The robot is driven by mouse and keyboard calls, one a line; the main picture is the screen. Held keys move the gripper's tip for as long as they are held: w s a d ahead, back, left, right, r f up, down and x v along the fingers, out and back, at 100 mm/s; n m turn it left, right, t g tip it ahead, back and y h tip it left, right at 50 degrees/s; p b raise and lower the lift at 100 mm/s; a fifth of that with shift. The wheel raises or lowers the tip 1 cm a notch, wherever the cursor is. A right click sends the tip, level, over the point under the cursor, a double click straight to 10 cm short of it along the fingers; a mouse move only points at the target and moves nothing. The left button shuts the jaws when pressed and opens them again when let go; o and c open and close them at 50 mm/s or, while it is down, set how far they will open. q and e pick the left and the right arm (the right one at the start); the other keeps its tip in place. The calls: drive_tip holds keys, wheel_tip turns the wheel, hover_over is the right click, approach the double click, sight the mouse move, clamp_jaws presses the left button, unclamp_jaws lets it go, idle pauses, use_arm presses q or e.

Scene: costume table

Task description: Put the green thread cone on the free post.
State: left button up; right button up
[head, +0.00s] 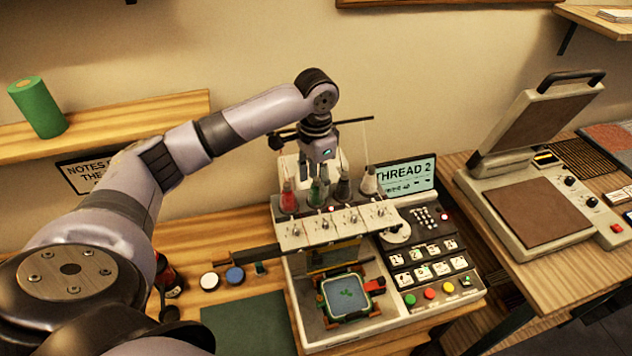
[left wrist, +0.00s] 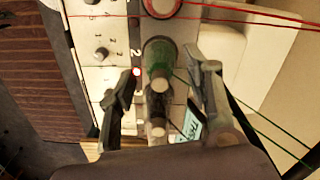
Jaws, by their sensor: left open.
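The green thread cone (head: 316,194) stands upright in the row on the machine, between the red cone (head: 288,200) and the dark cone (head: 343,188). My left gripper (head: 319,168) is open and points down just above the green cone. In the left wrist view the green cone (left wrist: 158,58) lies between the two open fingers (left wrist: 166,68), and I cannot tell whether they touch it. A white cone (head: 369,181) stands at the right end of the row. I see no clearly bare post; the posts under the cones are hidden.
The embroidery machine (head: 325,232) has a screen reading THREAD 2 (head: 407,178) and a hoop (head: 348,296) in front. A heat press (head: 540,200) stands open at right. A green cylinder (head: 38,108) stands on the left shelf. Thin threads run above the cones.

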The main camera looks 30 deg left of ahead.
use_arm(q)
wheel_tip(320, 180, up, 5)
drive_tip(key=shift+r+b, duration=0.15)
drive_tip(key=shift+b, duration=0.9)
drive_tip(key=shift+r, duration=2.95)
drive_tip(key=shift+d+f, duration=0.1)
